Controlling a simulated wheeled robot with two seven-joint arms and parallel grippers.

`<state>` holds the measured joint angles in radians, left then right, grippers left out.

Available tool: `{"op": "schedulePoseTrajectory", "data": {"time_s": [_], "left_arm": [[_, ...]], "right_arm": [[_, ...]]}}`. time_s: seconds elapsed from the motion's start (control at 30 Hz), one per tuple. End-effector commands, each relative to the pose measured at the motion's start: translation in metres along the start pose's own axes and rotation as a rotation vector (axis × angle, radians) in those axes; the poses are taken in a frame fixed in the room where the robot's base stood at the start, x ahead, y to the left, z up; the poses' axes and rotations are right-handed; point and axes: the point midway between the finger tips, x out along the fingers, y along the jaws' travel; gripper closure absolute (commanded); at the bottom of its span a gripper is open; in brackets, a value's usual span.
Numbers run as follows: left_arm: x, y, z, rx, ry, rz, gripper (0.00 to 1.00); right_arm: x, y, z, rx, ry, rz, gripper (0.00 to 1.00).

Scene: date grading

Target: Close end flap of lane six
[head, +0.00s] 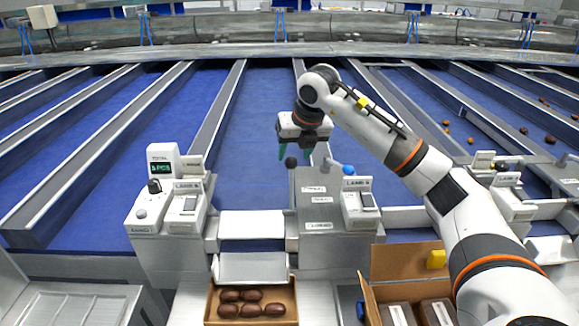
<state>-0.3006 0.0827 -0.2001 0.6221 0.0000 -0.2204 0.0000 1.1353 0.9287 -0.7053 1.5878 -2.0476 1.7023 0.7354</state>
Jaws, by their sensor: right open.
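The middle lane (265,130) is a blue belt between grey dividers. At its near end is a pale flap panel (252,224), with a dark blue gap under it and a metal chute (250,268) below. The small lane labels are hard to read, and I cannot tell for sure whether the flap is open. A lever with a black ball knob (290,162) stands on the grey housing right of this lane. My right gripper (295,152) points down with green fingertips apart, just above the knob; I cannot tell whether they touch it. My left gripper is out of view.
A cardboard tray (292,310) with several dark dates sits below the chute. An open carton (392,262) with dark packs stands to its right, near my right arm. A counter display (162,160) and control boxes (358,205) flank the lane. A blue knob (348,170) is close by.

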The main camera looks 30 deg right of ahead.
Motion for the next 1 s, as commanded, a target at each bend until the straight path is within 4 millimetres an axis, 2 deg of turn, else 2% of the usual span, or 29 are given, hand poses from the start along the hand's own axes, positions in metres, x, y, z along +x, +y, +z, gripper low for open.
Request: {"op": "schedulePoseTrajectory", "data": {"time_s": [0.2,0.33,0.5,0.77,1.0], "left_arm": [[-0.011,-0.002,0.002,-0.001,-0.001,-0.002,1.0],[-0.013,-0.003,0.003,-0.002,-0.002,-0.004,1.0],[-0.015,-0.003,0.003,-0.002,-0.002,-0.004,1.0],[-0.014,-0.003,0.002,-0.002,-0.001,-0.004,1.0],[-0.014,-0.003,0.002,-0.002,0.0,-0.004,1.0]], "right_arm": [[0.041,0.0,0.001,0.0,-0.004,0.001,0.48],[0.058,0.0,0.0,0.001,-0.002,0.0,0.48],[0.068,0.0,0.0,0.0,0.0,0.001,0.48],[0.07,0.0,0.0,0.0,0.0,0.001,0.48],[0.069,0.0,0.0,0.0,0.0,0.0,0.86]]}}
